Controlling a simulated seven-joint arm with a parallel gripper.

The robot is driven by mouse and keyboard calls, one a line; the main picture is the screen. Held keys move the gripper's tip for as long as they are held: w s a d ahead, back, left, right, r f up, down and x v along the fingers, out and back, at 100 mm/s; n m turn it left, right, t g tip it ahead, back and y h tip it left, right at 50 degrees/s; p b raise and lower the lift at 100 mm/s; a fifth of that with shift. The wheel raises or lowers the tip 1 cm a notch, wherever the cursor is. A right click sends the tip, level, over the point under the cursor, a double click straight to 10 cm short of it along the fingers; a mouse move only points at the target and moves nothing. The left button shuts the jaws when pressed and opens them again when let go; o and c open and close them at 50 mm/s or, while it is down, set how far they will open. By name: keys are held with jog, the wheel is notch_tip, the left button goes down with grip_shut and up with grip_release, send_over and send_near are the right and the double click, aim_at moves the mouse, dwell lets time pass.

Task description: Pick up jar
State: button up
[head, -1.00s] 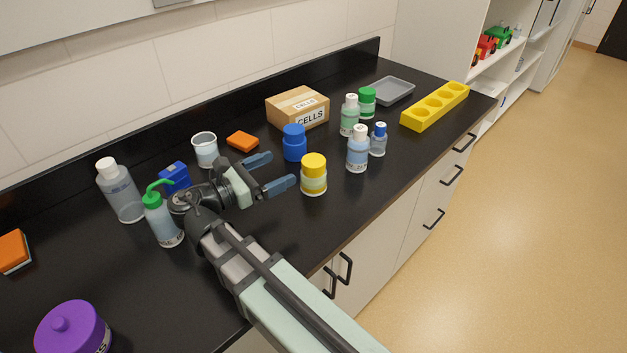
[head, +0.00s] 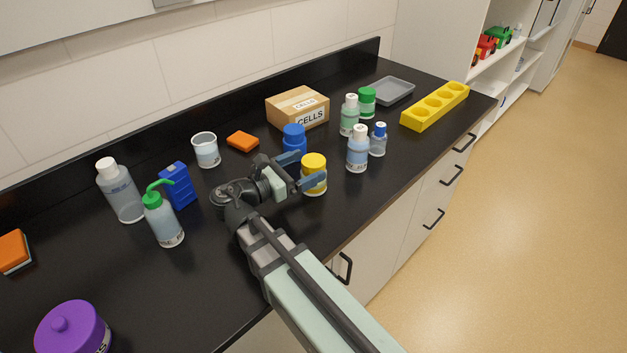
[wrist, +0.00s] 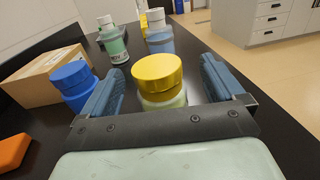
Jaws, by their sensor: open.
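A jar with a yellow lid (head: 314,172) stands upright on the black counter. A jar with a blue lid (head: 294,143) stands just behind it. My gripper (head: 302,170) is open, with its blue fingers at the yellow-lidded jar. In the wrist view the yellow-lidded jar (wrist: 159,80) shows between the two spread fingers, with gaps on both sides. Its lower part is hidden by the gripper body. The blue-lidded jar (wrist: 73,84) is just outside the left finger; I cannot tell if they touch.
Several bottles, including a white-capped blue one (head: 357,152), stand to the right. A CELLS box (head: 298,108) is behind. An orange block (head: 242,141), a beaker (head: 206,150) and a green-nozzled wash bottle (head: 163,220) are to the left. The counter's front right is clear.

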aim_at(319, 157)
jog(key=shift+w+f+x, duration=0.1)
jog(key=shift+f+x, duration=0.15)
jog(key=shift+x, duration=1.1)
jog(key=shift+w+f+x, duration=0.1)
jog(key=shift+f+x, duration=0.1)
jog(key=shift+x, duration=1.15)
jog(key=shift+a, duration=0.2)
jog(key=c, duration=1.6)
jog(key=shift+r, duration=0.1)
